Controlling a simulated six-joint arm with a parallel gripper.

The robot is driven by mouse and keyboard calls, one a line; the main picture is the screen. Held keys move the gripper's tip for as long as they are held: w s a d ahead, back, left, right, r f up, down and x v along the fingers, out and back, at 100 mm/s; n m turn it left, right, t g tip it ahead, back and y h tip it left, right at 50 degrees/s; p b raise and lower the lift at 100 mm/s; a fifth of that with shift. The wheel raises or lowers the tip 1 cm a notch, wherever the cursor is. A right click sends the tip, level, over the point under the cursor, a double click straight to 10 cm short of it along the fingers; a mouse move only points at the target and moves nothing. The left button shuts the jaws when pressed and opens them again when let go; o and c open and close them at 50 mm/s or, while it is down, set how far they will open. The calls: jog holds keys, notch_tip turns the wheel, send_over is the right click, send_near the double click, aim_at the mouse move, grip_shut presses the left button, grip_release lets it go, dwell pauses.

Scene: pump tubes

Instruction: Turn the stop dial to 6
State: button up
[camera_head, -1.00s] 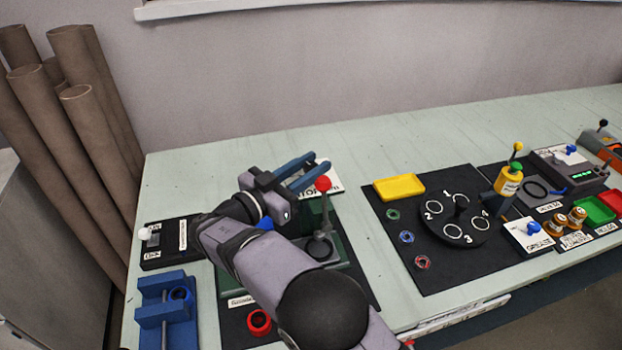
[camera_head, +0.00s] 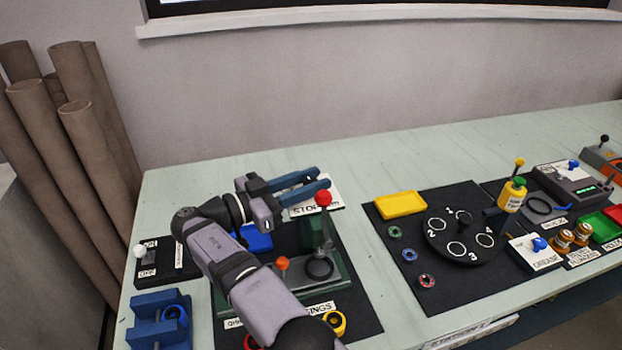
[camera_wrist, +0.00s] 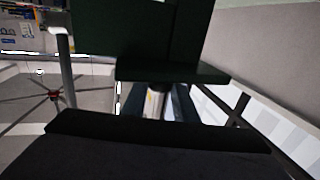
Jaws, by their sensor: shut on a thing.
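My gripper (camera_head: 323,177) has its two blue fingers over the white plate lettered STOP (camera_head: 318,208), at the back of the left station in the head view. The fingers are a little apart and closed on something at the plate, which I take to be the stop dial. The dial itself and its numbers are hidden by the fingers, so its setting cannot be read. In the wrist view a pale cylindrical thing (camera_wrist: 155,102) shows between the fingers, partly covered by a dark green block.
A red-knobbed lever (camera_head: 323,198) stands close in front of the fingers. An orange knob (camera_head: 282,264) and a green fixture (camera_head: 345,283) are nearer. A blue holder (camera_head: 150,304) stands at left. A yellow tray (camera_head: 400,205) and numbered disc (camera_head: 463,256) lie to the right.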

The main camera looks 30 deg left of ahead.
aim_at(311, 180)
jog(key=shift+r, duration=0.2)
jog(key=o, duration=1)
jog(key=shift+f, duration=0.15)
jog(key=shift+r, duration=0.65)
notch_tip(311, 180, up, 9)
jog(key=p, duration=0.5)
jog(key=shift+f+p, duration=0.1)
jog(key=shift+p, duration=0.2)
